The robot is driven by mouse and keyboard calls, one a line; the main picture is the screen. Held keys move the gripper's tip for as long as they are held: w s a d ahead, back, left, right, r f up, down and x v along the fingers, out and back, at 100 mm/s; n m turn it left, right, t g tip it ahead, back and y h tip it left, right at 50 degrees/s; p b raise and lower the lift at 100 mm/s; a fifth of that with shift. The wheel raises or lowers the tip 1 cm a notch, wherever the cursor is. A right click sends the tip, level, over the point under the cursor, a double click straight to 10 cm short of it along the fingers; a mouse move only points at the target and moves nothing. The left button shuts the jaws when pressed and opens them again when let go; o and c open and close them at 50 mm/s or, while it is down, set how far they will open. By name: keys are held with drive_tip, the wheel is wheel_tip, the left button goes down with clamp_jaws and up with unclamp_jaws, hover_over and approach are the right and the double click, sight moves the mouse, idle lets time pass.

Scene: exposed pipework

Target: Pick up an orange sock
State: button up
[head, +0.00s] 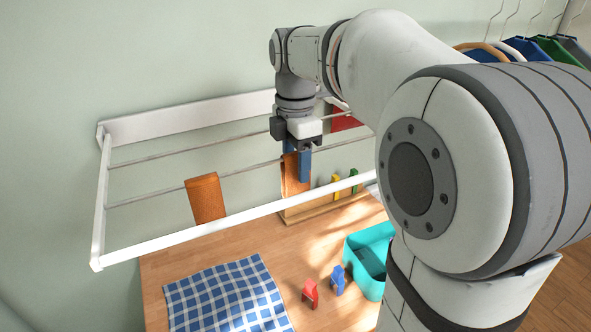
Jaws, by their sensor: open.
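A second orange piece (291,180) shows below my gripper (299,148), partly hidden by a blue piece (305,166). I cannot tell their exact shapes. My gripper points down, open, just above the blue and orange pieces. Its fingertips are small and partly hidden, and I cannot tell whether they touch anything.
The white rack (200,231) frames the area. A red cloth (344,120) hangs behind. Below are a wooden holder (318,209) with yellow and green pegs, a blue checked cloth (225,300), red (310,293) and blue (338,280) pegs, and a teal basket (367,262).

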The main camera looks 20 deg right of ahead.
drive_tip(key=shift+s+f, duration=0.1)
drive_tip(key=shift+f, duration=0.55)
drive_tip(key=shift+c, duration=0.5)
drive_tip(key=c, duration=0.9)
drive_tip(key=shift+c, duration=0.2)
drive_tip(key=shift+r, duration=0.15)
